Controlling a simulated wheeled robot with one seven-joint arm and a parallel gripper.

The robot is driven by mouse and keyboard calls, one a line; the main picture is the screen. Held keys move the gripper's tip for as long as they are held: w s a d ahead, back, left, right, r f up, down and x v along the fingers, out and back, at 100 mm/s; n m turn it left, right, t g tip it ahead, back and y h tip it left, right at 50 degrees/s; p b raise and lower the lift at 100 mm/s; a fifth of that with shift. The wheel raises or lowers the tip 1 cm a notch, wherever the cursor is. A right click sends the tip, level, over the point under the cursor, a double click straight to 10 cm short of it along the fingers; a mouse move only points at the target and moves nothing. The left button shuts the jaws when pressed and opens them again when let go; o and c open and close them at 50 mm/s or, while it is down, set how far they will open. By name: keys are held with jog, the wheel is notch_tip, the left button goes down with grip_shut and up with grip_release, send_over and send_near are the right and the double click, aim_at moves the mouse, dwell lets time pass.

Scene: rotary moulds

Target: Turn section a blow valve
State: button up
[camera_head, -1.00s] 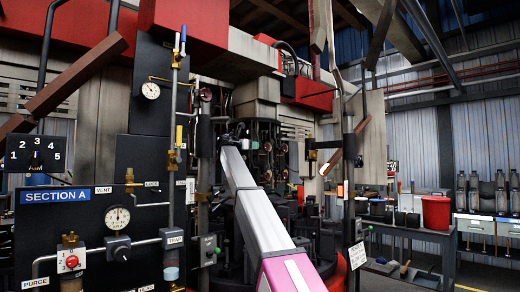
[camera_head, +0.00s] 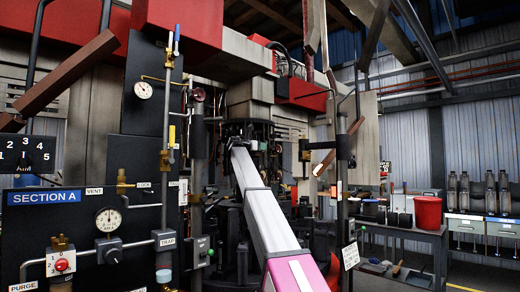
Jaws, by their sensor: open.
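The black section A panel stands at the left, with its blue SECTION A sign (camera_head: 43,197). On it are a pressure gauge (camera_head: 108,219), a dark square-based knob (camera_head: 109,250) and a red knob (camera_head: 61,264) on a white numbered plate. A thin vertical pipe carries a blue-handled lever (camera_head: 177,40) and a brass valve (camera_head: 165,160). No readable label says blow, so I cannot tell which one is the blow valve. My pale arm with its pink part reaches up the middle to the machine, right of the panel. My gripper cannot be made out beyond its dark far end.
A dark box with a knob (camera_head: 202,252) stands right of the panel. A dark post (camera_head: 344,190) rises right of my arm. A metal table (camera_head: 405,232) with a red bucket (camera_head: 428,212) is at the right. Floor shows beyond it.

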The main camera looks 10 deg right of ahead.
jog(key=shift+d, duration=0.1)
jog(key=shift+c, duration=0.3)
grip_shut()
